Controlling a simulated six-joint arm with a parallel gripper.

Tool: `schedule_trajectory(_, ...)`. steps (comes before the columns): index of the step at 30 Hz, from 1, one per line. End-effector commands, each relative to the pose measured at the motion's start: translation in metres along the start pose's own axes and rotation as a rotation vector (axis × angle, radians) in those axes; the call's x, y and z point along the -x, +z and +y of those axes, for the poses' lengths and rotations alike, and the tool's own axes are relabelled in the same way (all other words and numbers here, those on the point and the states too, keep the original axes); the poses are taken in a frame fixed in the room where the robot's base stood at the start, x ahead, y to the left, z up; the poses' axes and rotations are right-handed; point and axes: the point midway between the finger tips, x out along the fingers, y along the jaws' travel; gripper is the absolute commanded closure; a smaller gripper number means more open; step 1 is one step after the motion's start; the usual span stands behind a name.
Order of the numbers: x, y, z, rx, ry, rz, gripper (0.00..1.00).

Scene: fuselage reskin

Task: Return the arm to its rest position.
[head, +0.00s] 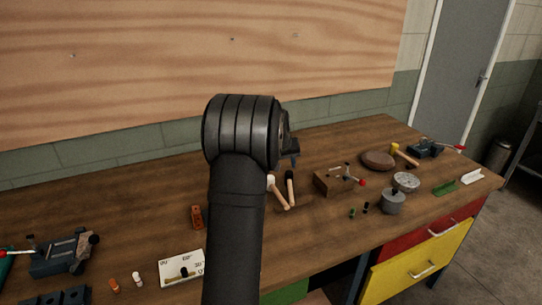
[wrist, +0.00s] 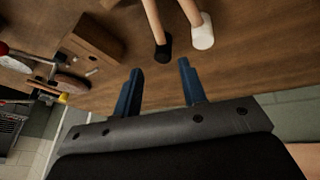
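My gripper (wrist: 157,82) shows in the wrist view with its two blue fingers apart and nothing between them. In the head view my dark arm stands up in the middle, and only a small part of the gripper (head: 291,150) shows at the right of the wrist joint. It is above the wooden workbench (head: 150,215), apart from the objects on it. Beyond the fingertips in the wrist view lie two mallets, one with a black head (wrist: 163,50) and one with a white head (wrist: 202,32).
A wooden block with a red-tipped lever (head: 335,182), a grey pot (head: 393,202) and a dial gauge (head: 405,181) stand on the right. A vise (head: 62,255), an orange tool (head: 197,216) and a white card (head: 180,268) lie on the left. A plywood panel (head: 200,60) rises behind.

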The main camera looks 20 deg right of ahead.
Motion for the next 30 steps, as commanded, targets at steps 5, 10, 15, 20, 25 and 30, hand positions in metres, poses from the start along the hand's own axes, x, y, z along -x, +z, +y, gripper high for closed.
schedule_trajectory(5,-0.016,0.001,0.0,0.0,0.0,-0.003,0.62)
schedule_trajectory(10,-0.047,0.001,0.0,0.0,-0.001,-0.005,0.62)
schedule_trajectory(15,-0.08,0.001,0.0,0.0,0.0,-0.004,0.62)
schedule_trajectory(20,-0.109,0.001,0.0,0.0,0.0,-0.003,0.62)
schedule_trajectory(25,-0.113,-0.004,0.002,-0.001,0.001,0.004,0.62)
schedule_trajectory(30,-0.1,-0.009,0.004,-0.001,0.0,0.001,0.62)
